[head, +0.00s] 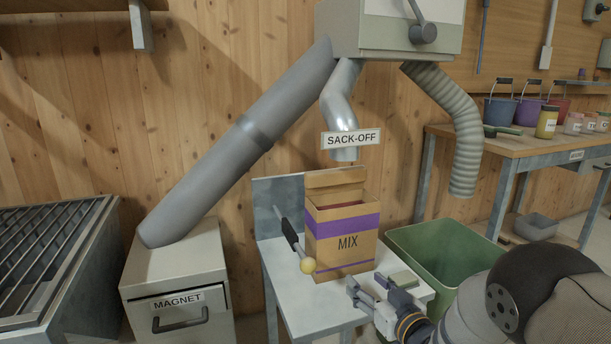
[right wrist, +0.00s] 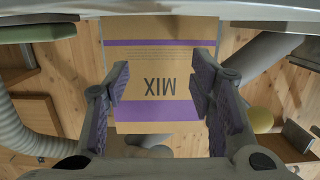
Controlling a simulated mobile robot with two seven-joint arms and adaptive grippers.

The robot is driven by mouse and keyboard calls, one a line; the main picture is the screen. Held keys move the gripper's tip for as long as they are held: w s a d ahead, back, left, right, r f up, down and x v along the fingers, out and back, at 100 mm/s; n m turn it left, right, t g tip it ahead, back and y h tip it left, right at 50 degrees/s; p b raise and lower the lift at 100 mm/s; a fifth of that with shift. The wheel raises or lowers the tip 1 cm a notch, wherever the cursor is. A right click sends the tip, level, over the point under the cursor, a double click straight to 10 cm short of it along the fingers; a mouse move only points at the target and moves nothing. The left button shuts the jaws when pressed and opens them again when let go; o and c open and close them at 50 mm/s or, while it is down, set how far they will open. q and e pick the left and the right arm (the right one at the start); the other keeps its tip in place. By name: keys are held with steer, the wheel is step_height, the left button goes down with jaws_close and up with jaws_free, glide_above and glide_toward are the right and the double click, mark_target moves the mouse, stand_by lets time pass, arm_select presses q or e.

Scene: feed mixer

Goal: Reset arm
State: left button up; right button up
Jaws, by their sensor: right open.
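My right gripper (head: 364,293) is in the lower right of the head view, at the front right of the small table. Its jaws (right wrist: 163,95) are open and empty in the right wrist view. The cardboard MIX box (head: 341,243) with purple bands stands upright on the table, its top flap open, under the SACK-OFF spout (head: 343,150). In the right wrist view the box (right wrist: 160,60) appears upside down, beyond and between the open fingers, with no visible contact. My left gripper is not in view.
The small metal table (head: 297,308) carries a lever with a yellow knob (head: 307,265) left of the box. A green bin (head: 446,256) stands right of the table. A MAGNET cabinet (head: 178,281) and a grate (head: 50,250) are left. A bench (head: 524,146) with buckets is right.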

steer(key=p+v, duration=0.1)
steer(key=v, duration=0.1)
steer(key=shift+s+d, duration=0.15)
steer(key=shift+s, duration=0.2)
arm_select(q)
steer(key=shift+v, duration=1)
arm_select(e)
steer(key=shift+s+f, duration=0.1)
steer(key=shift+f, duration=0.05)
